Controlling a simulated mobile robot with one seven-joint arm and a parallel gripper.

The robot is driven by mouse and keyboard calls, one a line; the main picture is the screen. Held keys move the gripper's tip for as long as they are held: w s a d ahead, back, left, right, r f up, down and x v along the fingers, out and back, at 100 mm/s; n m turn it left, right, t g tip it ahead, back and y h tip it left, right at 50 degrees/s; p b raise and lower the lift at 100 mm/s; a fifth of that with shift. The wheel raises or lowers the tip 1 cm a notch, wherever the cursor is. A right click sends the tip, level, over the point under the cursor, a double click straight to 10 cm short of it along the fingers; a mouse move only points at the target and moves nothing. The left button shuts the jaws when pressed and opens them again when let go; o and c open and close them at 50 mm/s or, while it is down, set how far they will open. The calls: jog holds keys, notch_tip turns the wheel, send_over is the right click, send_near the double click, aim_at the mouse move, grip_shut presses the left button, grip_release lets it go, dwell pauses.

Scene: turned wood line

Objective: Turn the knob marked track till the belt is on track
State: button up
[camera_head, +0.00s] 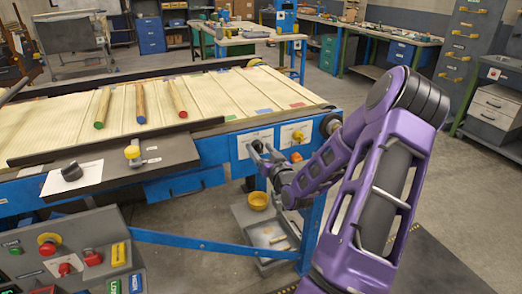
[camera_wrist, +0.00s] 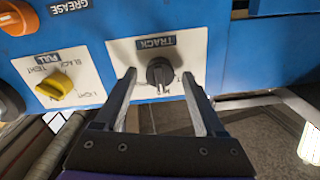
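The knob marked track (camera_wrist: 160,73) is dark and round, on a white plate (camera_wrist: 195,45) headed TRACK, which appears upside down in the wrist view. My gripper (camera_wrist: 160,80) is open, with one finger on each side of the knob; I cannot tell whether either finger touches it. In the head view my gripper (camera_head: 262,158) is at the left white plate (camera_head: 245,138) on the blue frame, and hides the knob there. The cream belt (camera_head: 60,125) runs across the frame. Three wooden rods with green, blue and red ends lie on it.
A yellow knob (camera_wrist: 57,87) on a second white plate sits beside the track plate. An orange part (camera_head: 296,157) and a dark roller end (camera_head: 331,124) are near my arm. A grey bin (camera_head: 265,235) stands below. A control box (camera_head: 75,255) is at front left.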

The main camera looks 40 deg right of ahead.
grip_shut()
jog(key=shift+m, duration=0.3)
jog(key=m+p, duration=0.1)
jog(key=m, duration=0.4)
jog(key=m+p, duration=0.1)
jog(key=m, duration=0.5)
jog(key=shift+f+p, duration=0.1)
jog(key=shift+p, duration=0.25)
jog(key=shift+m, duration=0.3)
jog(key=shift+o, duration=0.5)
grip_release()
